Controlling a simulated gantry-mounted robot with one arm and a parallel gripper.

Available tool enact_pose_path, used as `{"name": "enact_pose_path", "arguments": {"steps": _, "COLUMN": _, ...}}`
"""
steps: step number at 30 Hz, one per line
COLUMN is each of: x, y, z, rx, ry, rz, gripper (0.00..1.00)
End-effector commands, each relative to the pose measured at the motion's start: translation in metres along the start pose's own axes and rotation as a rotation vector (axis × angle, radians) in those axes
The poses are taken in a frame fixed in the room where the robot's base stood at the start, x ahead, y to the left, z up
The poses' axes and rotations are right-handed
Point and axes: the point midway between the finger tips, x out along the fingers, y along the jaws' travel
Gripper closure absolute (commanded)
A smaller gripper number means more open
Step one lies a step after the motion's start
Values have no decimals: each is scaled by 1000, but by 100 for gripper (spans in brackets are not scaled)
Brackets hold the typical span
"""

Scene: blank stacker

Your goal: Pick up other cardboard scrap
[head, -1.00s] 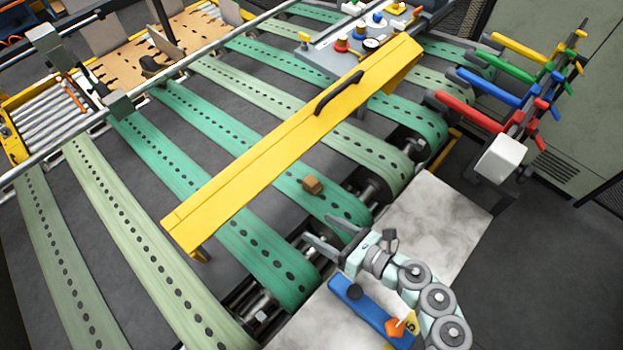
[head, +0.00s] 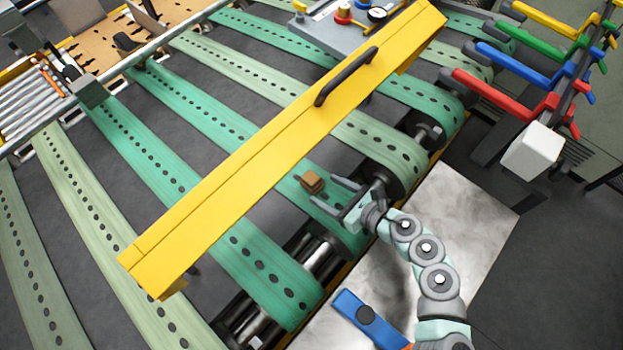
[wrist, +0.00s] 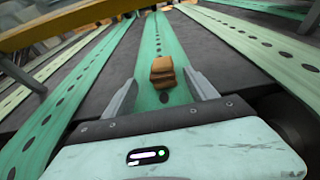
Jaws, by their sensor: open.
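A small brown cardboard scrap (head: 312,182) lies on a green perforated belt, just past the lower right side of the yellow bar. It looks like a short stack of brown pieces in the wrist view (wrist: 163,72). My gripper (head: 333,191) is open, its two fingers pointing at the scrap from the right. In the wrist view my gripper (wrist: 163,98) has one finger on each side of the belt, with the scrap ahead and between their lines. The scrap appears apart from both fingers.
The yellow bar (head: 250,160) with a black handle (head: 345,75) crosses above the belts close beyond the scrap. Rollers (head: 320,258) line the belt ends. Coloured handles (head: 500,92) stand at the right.

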Motion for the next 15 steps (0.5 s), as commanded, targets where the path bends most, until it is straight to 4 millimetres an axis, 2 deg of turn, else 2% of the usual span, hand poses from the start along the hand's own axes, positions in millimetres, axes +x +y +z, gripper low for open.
{"name": "enact_pose_path", "arguments": {"steps": 8, "x": 20, "y": -1, "z": 4, "rx": 2, "ry": -1, "rz": 2, "gripper": 34}}
{"name": "enact_pose_path", "arguments": {"steps": 11, "x": 34, "y": -2, "z": 9, "rx": 1, "ry": -4, "rz": 4, "gripper": 34}}
{"name": "enact_pose_path", "arguments": {"steps": 15, "x": 54, "y": -4, "z": 6, "rx": 3, "ry": -1, "rz": 1, "gripper": 34}}
